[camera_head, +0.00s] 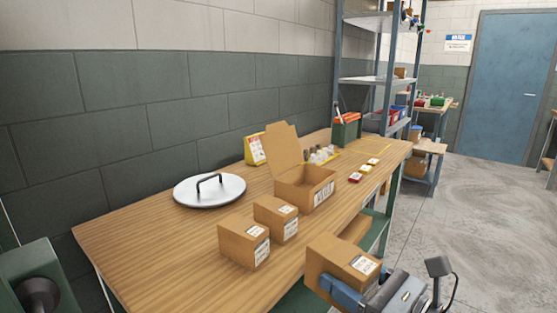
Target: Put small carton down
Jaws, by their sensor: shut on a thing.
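A small carton (345,259), brown with a white label on top, is held by my gripper (341,292) at the bottom right. It is in front of the workbench's right front edge, with floor and a lower shelf behind it in the picture. The blue gripper finger lies against its near side; the far finger is hidden. Two similar small cartons stand on the wooden workbench (150,245), one at the front (237,247) and one just behind it to the right (268,222).
An open carton (293,196) with a raised flap stands behind the two small cartons. A round metal lid (207,196) lies to the left. A green tool box (345,134) and small red and yellow items (356,177) are farther back. The bench's left front is clear.

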